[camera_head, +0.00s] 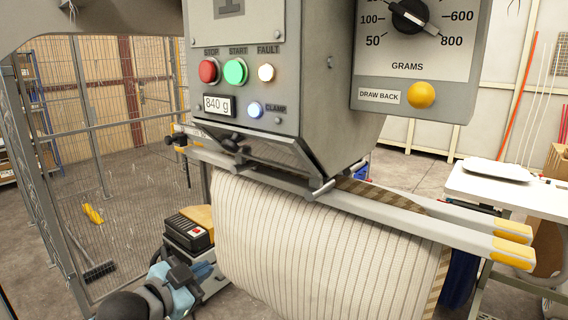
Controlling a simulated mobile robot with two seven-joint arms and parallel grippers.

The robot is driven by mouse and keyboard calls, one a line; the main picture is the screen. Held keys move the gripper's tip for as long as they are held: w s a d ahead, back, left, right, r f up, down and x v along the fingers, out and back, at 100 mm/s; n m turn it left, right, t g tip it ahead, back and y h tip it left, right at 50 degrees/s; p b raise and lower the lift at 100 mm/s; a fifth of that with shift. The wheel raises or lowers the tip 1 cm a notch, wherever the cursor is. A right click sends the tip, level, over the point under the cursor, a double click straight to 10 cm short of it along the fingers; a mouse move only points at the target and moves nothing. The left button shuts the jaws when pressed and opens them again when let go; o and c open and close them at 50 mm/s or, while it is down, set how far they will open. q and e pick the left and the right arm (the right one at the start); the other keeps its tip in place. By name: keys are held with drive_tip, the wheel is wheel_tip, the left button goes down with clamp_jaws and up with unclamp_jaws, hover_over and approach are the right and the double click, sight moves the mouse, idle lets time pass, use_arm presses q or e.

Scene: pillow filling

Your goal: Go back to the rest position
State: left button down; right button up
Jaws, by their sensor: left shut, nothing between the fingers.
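My left gripper (203,271) is low in the head view, left of the striped pillow (320,245). It is shut with nothing visible in it, and it looks apart from the pillow, though the gap is hard to judge. My right gripper is not in view. The pillow hangs full and rounded under the filling machine (300,110), its top edge at the clamp bars (400,208). The display (219,105) reads 840 g. The clamp lamp (255,110) looks lit.
The control box with the grams dial (408,16) and yellow draw back button (421,95) juts out at upper right. Yellow-ended bars reach right towards a white table (510,192). Mesh fencing (105,120) closes the left.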

use_arm(q)
drive_tip(key=s+a+f+n+y, duration=0.1)
drive_tip(key=s+f+n+y, duration=0.3)
drive_tip(key=f, duration=0.6)
drive_tip(key=s+a+f+n+h, duration=0.1)
drive_tip(key=s+f, duration=0.5)
drive_tip(key=f, duration=0.4)
drive_tip(key=s+a+f+n+g+y, duration=0.1)
drive_tip(key=s+f+n+g+y, duration=0.1)
drive_tip(key=s+f, duration=1.2)
drive_tip(key=shift+s+a+f+n+g+y+p, duration=0.15)
drive_tip(key=shift+s+a+n+g+y+p, duration=0.15)
drive_tip(key=shift+s+n, duration=0.6)
